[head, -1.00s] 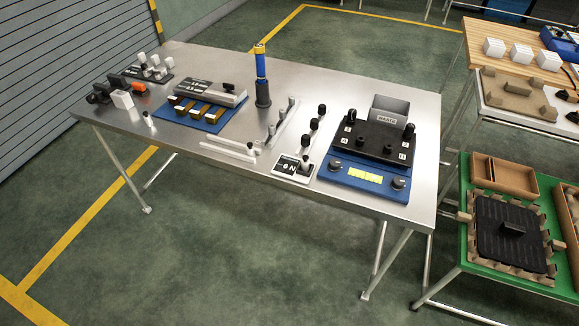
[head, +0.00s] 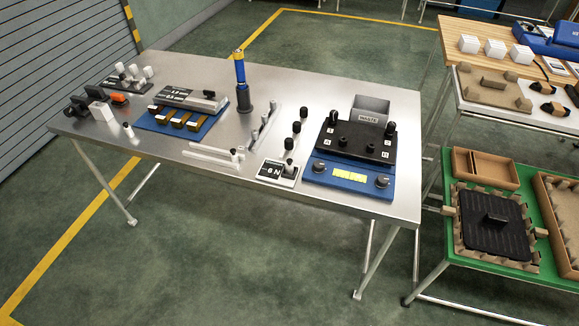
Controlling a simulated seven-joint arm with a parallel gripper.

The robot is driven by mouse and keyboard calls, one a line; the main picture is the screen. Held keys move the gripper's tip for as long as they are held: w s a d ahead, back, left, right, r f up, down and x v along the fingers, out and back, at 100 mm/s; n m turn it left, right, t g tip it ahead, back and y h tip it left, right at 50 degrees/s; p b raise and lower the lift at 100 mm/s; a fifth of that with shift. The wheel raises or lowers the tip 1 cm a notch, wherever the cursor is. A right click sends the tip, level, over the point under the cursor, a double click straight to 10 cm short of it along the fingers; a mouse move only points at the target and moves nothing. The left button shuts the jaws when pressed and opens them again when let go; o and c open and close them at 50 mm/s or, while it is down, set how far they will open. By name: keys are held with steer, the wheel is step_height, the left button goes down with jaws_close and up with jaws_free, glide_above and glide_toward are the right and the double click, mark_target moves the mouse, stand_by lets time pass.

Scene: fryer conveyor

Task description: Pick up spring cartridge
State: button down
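My gripper is not in view. Several small upright pieces with dark knobs (head: 296,127) stand in a slanting row on the steel table (head: 235,185). Several small grey upright pieces (head: 263,127) stand along a pale angled rail just left of them.
A blue fixture (head: 340,180) with a black top and a grey WASTE bin (head: 371,107) stand at the table's right. A blue-and-yellow tool (head: 240,70) stands upright in a dark holder. A blue tray (head: 170,128) lies left. Green (head: 520,255) and wooden (head: 452,28) tables stand right.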

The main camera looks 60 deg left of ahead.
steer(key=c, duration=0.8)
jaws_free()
